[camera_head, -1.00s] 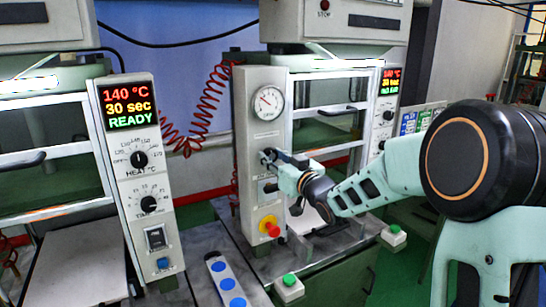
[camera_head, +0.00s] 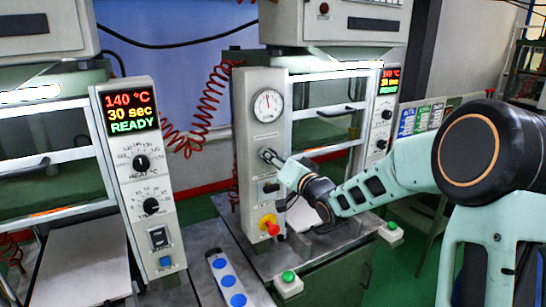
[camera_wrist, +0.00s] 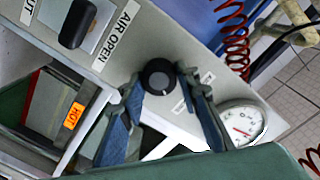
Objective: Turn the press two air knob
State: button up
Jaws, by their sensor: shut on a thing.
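The round black air knob (camera_wrist: 158,76) sits on the grey panel of the second press, between the gauge and the "AIR OPEN" label in the wrist view. My gripper (camera_wrist: 163,87) is shut on it, with a blue-grey finger on each side. In the head view my gripper (camera_head: 270,156) reaches the panel from the right, below the gauge, and the knob is mostly hidden behind the fingers. The white pressure gauge (camera_head: 268,105) has its needle pointing nearly straight up. The gauge also shows in the wrist view (camera_wrist: 241,123).
A black switch (camera_wrist: 78,22) stands beside the "AIR OPEN" label. A red-and-yellow stop button (camera_head: 270,225) is lower on the panel. The first press's control panel (camera_head: 140,190) reads READY at left. A coiled red hose (camera_head: 205,110) hangs behind.

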dwell(0.5)
jog(key=o, duration=1.2)
jog(key=shift+c, duration=0.2)
jog(key=v, duration=1.2)
jog(key=shift+d, duration=0.1)
